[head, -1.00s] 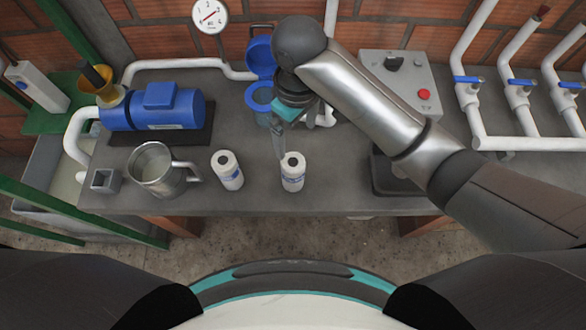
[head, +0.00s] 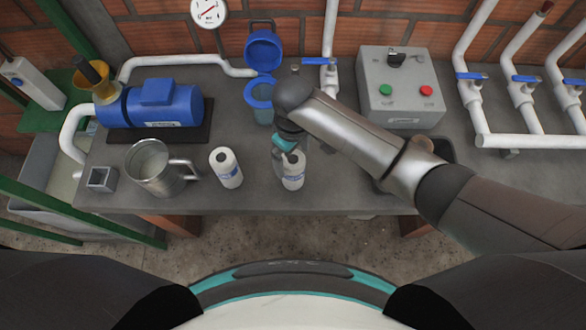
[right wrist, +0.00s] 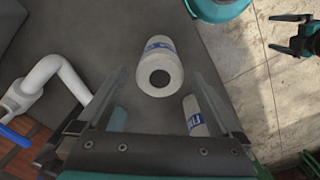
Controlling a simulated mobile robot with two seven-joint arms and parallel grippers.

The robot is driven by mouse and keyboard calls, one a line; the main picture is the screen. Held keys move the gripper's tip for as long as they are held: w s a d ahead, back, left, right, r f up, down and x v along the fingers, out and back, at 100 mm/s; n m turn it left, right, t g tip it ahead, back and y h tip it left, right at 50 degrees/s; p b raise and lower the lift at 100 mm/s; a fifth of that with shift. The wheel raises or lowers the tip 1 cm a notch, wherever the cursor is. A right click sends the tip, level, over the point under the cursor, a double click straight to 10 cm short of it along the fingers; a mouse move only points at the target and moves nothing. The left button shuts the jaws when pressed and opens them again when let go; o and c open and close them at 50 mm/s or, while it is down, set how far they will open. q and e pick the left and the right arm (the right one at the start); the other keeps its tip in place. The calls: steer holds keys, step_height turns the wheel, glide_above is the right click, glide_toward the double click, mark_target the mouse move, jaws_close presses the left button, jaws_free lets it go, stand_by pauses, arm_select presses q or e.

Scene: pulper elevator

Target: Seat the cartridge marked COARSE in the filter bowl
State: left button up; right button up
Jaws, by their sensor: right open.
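Two white cartridges with blue labels stand upright on the grey bench. The left cartridge (head: 227,169) also shows in the right wrist view (right wrist: 193,117), its label starting with "FI". The right cartridge (head: 293,172) shows in the right wrist view (right wrist: 160,70) beyond and between my fingers; I cannot read its label. My right gripper (head: 284,152) is open, just behind and above the right cartridge, not closed on it. The blue filter bowl (head: 256,97) stands behind, its blue lid (head: 263,50) swung up. My left gripper (right wrist: 280,33) looks open and empty, away from the bench.
A metal jug (head: 152,168) and a small square cup (head: 102,179) stand left of the cartridges. A blue pump (head: 155,108) is behind them. A control box (head: 400,85) and valved white pipes (head: 468,95) are at right. A dark tray (head: 440,150) is partly hidden by my arm.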

step_height(320, 180, down, 2)
steer(key=shift+f, duration=0.15)
jaws_close()
stand_by(0.8)
